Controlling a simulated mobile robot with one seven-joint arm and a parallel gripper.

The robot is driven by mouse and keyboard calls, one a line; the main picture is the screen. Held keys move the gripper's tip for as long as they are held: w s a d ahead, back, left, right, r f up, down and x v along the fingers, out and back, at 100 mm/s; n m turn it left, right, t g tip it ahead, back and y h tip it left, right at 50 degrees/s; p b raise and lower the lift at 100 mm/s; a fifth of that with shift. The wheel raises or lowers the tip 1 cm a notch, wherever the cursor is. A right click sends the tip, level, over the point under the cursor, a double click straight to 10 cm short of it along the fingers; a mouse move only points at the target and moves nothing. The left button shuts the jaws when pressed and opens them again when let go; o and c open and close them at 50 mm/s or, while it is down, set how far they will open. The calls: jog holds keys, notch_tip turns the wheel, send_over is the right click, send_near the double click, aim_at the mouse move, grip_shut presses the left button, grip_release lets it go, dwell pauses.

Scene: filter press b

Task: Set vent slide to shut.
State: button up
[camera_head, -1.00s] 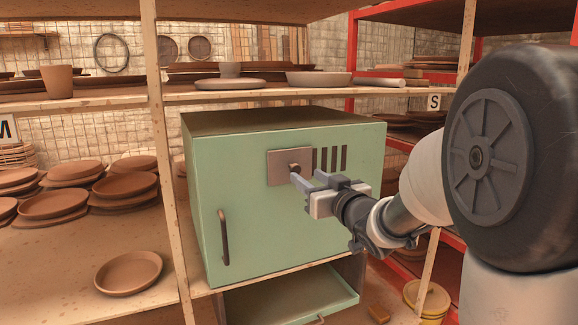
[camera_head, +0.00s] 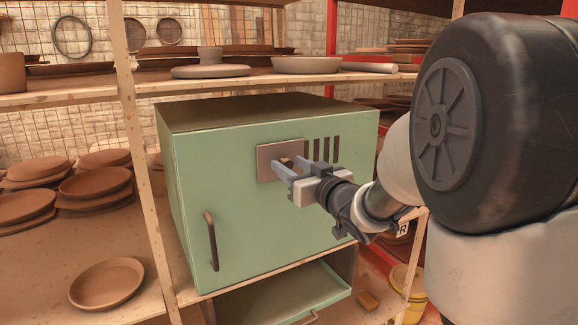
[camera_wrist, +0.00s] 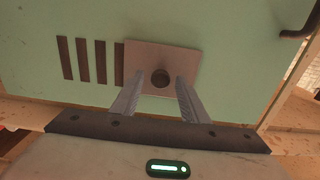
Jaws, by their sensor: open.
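The vent slide is a grey-brown plate (camera_head: 265,161) on the front of a green cabinet (camera_head: 200,175), with a small dark round knob (camera_head: 286,161). Dark vertical vent slots (camera_head: 322,150) lie open to view just right of the plate in the head view. The wrist view shows the plate (camera_wrist: 150,54), the knob (camera_wrist: 160,77) and the slots (camera_wrist: 90,60), there on the left. My gripper (camera_head: 285,172) is open in front of the plate. In the wrist view its fingers (camera_wrist: 156,95) point at the plate, with the knob between and just beyond their tips. I cannot tell whether they touch it.
A dark vertical handle (camera_head: 211,240) stands out at the cabinet's lower left. A green drawer (camera_head: 280,295) sits open below. Shelf posts (camera_head: 140,160) and shelves with clay plates (camera_head: 107,284) flank the left. A yellow bucket (camera_head: 407,285) stands at the lower right.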

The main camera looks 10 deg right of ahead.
grip_shut()
jog(key=w+d, duration=0.1)
jog(key=d, duration=0.3)
jog(key=w+d+p, duration=0.1)
jog(key=d, duration=0.3)
jog(key=w+d+p, duration=0.1)
jog(key=w+d, duration=0.1)
jog(key=d, duration=0.2)
jog(key=shift+r, duration=0.15)
jog(key=shift+d, duration=0.1)
grip_release()
jog(key=v, duration=1.7)
jog(key=shift+s, duration=0.25)
jog(key=shift+w+p, duration=0.1)
jog(key=shift+p, duration=0.2)
